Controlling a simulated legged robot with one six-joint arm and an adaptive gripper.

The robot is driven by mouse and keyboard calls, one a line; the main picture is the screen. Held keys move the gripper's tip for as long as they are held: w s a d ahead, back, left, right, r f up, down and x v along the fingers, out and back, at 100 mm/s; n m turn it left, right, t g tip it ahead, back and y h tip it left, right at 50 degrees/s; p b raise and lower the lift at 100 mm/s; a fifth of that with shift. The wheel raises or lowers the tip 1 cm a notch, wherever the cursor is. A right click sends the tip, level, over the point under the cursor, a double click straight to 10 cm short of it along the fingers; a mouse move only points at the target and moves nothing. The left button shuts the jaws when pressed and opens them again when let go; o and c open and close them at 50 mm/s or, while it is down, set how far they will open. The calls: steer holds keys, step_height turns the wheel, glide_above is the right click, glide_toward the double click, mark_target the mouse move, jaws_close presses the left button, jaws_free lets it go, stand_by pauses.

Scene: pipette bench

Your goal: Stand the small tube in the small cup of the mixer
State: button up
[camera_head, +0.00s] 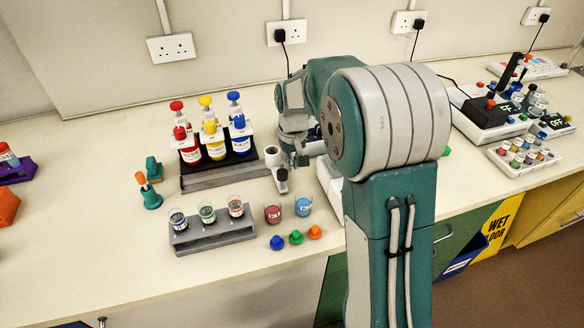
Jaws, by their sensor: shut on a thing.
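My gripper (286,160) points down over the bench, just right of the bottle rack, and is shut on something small. This seems to be the small tube, but the fingers and the small size hide its shape. A pale round piece (272,154) and a small pale piece with a dark end (281,181) show beside and below the fingers; I cannot tell what they are. No mixer is plain near the gripper. A white box (328,184) is mostly hidden behind my arm. Devices with displays, one dark-topped (487,112) and one small (555,122), stand far right; I cannot tell which is the mixer.
A rack (216,172) of red, yellow and blue bottles stands left of my gripper. In front are a grey rack (212,236) with three beakers, a red cup (273,214), a blue cup (303,206) and three coloured caps (296,237). The bench's left front is clear.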

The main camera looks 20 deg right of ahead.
steer(key=shift+f, duration=1)
steer(key=o, duration=0.6)
steer(key=shift+f, duration=0.1)
steer(key=shift+o, duration=0.2)
